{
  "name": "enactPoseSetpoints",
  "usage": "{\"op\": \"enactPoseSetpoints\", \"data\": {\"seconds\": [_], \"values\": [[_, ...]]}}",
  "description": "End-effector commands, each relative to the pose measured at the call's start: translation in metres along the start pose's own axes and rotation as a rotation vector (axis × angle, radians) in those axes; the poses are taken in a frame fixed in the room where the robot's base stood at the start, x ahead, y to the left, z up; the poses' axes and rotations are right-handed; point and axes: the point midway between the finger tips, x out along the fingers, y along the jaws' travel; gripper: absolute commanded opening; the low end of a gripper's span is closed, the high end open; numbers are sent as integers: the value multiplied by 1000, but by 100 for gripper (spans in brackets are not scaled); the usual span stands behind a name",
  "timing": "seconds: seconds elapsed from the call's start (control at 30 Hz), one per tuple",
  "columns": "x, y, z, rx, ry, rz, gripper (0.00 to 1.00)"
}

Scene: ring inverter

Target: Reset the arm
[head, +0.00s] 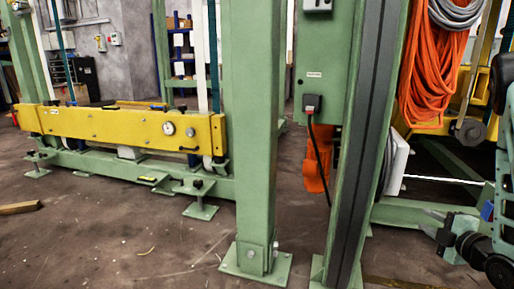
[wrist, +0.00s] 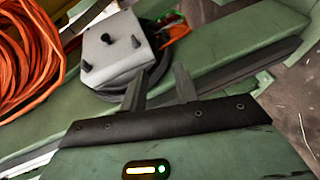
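My gripper (wrist: 158,80) shows in the wrist view with its two dark fingers apart. Nothing is between the fingers. A grey-white box with black knobs (wrist: 110,47) lies just beyond and left of the fingertips, in front of a green beam (wrist: 235,58). I cannot tell whether the left finger touches the box. In the head view, dark and green jointed parts at the right edge may be my arm, but I cannot be sure.
An orange cable coil (head: 432,60) hangs at the upper right; it also shows in the wrist view (wrist: 28,55). Green posts (head: 250,130) stand in the middle. A yellow beam with a gauge (head: 120,128) is at left. Brown floor (head: 130,235) is mostly open at front left.

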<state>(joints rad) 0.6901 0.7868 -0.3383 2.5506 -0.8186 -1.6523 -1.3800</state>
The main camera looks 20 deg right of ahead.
Motion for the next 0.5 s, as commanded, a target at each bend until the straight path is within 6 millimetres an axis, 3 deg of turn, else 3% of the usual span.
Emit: {"op": "enactPoseSetpoints", "data": {"seconds": [0.1,0.23,0.37,0.5], "values": [[26,2,-23,118,-32,-132,30],[41,1,-48,276,-110,-270,30],[44,1,-78,448,-211,-393,30],[33,1,-117,642,-339,-515,30]]}}
